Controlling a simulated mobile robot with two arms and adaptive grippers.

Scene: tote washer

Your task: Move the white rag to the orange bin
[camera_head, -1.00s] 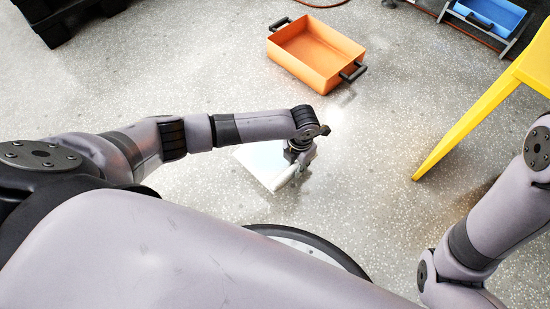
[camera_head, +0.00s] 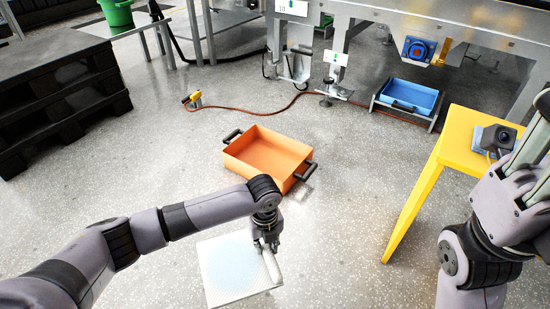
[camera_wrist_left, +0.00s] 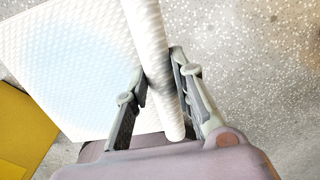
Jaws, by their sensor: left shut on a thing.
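The white rag (camera_head: 222,268) is a flat, textured sheet with a rolled edge, held above the floor. My left gripper (camera_head: 268,250) is shut on that rolled edge. In the left wrist view, the roll (camera_wrist_left: 155,65) sits between both fingers of the gripper (camera_wrist_left: 160,90), and the rag's flat part (camera_wrist_left: 70,65) spreads to the left. The orange bin (camera_head: 262,158) stands on the floor beyond the gripper, open at the top, with black handles. It looks empty. My right gripper (camera_head: 530,160) is at the right edge, partly cut off; its opening is unclear.
A yellow table (camera_head: 452,140) stands at right with a small dark device (camera_head: 494,138) on it. A blue tote (camera_head: 408,95) sits low behind. An orange hose (camera_head: 270,112) crosses the floor behind the bin. Black pallets (camera_head: 60,100) are at left. Floor around the bin is clear.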

